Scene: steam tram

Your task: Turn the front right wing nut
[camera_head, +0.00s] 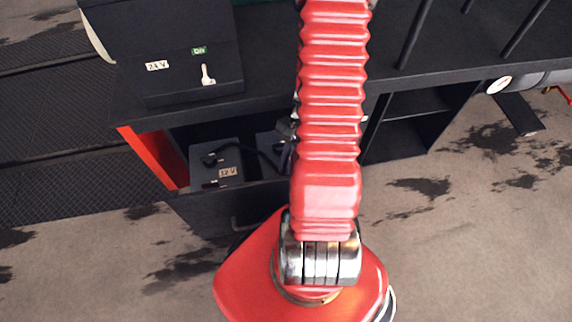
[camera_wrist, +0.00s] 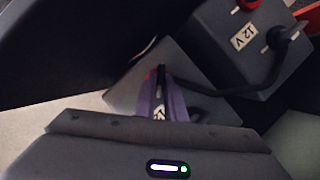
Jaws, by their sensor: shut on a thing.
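My gripper (camera_wrist: 160,76) reaches down to a grey battery (camera_wrist: 124,80) in the middle of the wrist view. Its fingers are together at the battery's terminal area and shut on a small part, the wing nut, which they mostly hide. A bit of red shows beside the fingertips. A second grey battery (camera_wrist: 228,70), marked 12 V, stands at the right with a red terminal cap and a black cable. In the head view the 12 V battery (camera_head: 203,172) sits in the open bay, and the other battery (camera_head: 266,140) is partly behind my red arm.
A black control box (camera_head: 195,75) marked 24 V, with a small lever, stands on the black top above the bay. The orange-red panel (camera_head: 155,158) bounds the bay at the left. A black cable (camera_head: 250,148) runs between the batteries. Free floor lies to the right.

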